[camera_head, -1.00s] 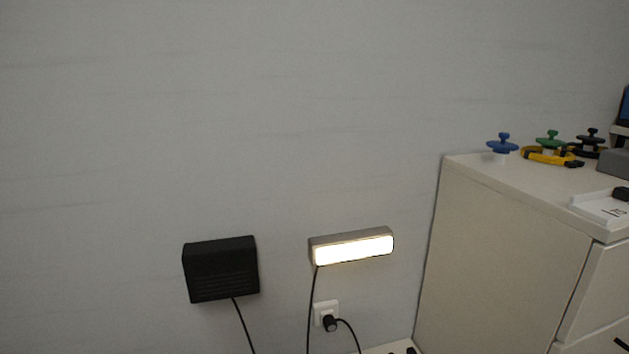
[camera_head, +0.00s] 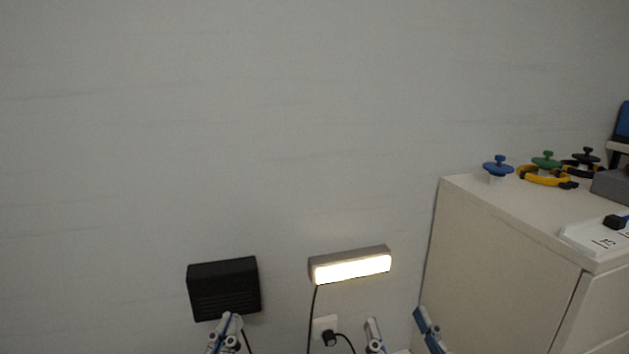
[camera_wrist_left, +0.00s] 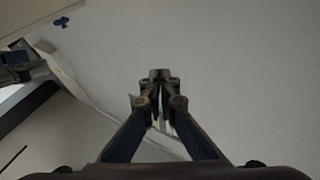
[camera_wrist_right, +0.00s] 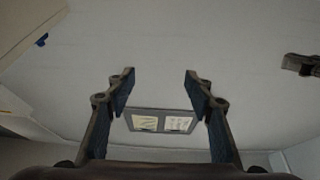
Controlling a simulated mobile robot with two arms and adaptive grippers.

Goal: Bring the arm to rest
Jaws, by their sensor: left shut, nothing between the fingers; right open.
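My left gripper (camera_head: 231,322) shows at the bottom of the head view, just below the black wall box. Its fingers are together and empty; the left wrist view (camera_wrist_left: 159,75) shows the tips meeting. My right gripper (camera_head: 396,315) is at the bottom of the head view, right of the lamp's socket and in front of the cabinet's left side. Its two fingers stand wide apart with nothing between them, as the right wrist view (camera_wrist_right: 159,75) also shows. Both arms behind the grippers are below the head view's edge.
A black box (camera_head: 224,289) and a lit lamp (camera_head: 350,266) hang on the grey wall. A socket (camera_head: 325,326) with a plug is below. At right a white cabinet (camera_head: 500,240) carries blue (camera_head: 498,168), green and black knobbed pieces. The upper wall area is clear.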

